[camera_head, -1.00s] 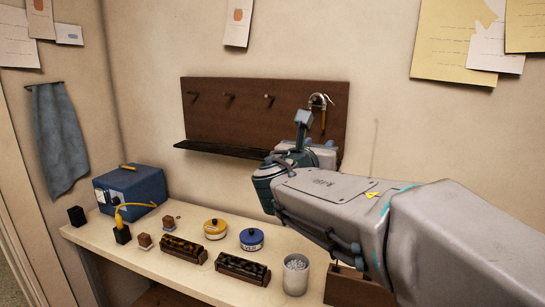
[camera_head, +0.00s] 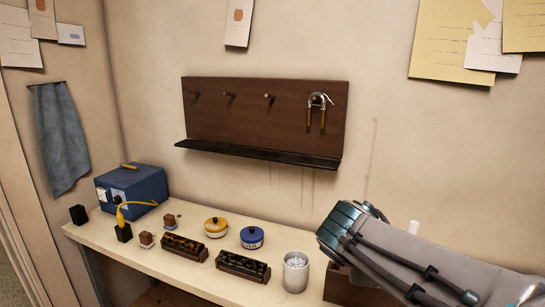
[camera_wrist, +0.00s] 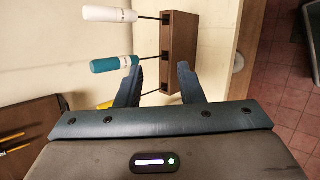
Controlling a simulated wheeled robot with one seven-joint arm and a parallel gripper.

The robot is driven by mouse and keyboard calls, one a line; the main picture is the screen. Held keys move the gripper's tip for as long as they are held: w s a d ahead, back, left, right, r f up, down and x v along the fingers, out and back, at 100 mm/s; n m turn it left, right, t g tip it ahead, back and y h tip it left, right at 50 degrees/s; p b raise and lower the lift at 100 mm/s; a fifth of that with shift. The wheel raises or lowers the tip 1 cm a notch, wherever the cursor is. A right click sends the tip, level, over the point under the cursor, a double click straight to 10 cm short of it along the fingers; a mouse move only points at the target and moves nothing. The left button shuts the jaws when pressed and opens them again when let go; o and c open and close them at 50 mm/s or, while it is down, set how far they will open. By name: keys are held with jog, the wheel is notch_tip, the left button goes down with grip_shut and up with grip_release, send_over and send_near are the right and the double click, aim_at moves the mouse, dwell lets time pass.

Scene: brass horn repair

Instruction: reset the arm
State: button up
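My gripper (camera_wrist: 158,68) is open, with its two dark blue fingers apart and nothing between them in the wrist view. My arm (camera_head: 400,255) enters the head view from the lower right, over the bench's right end. The fingertips are hidden there. Orange-handled pliers (camera_head: 316,112) hang on the right peg of the dark wooden board (camera_head: 235,120), apart from my arm.
Beyond my fingers is a wooden tool rack (camera_wrist: 181,50) holding a white-handled tool (camera_wrist: 108,14), a teal-handled tool (camera_wrist: 112,64) and a partly hidden yellow one. The bench (camera_head: 150,258) carries a blue box (camera_head: 132,190), tins, dark blocks and a grey cup (camera_head: 296,272).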

jog(key=s+a+f+m+g+y, duration=0.1)
jog(key=s+a+f+m+y, duration=0.1)
jog(key=s+f+m, duration=0.3)
jog(key=s+a+f+m+g+y, duration=0.2)
jog(key=s+a+f+m+y, duration=0.1)
jog(key=s+m, duration=0.4)
jog(key=shift+f+m+g+y, duration=0.3)
jog(key=shift+f+m+y, duration=0.4)
jog(key=shift+f, duration=0.25)
jog(key=shift+s, duration=0.1)
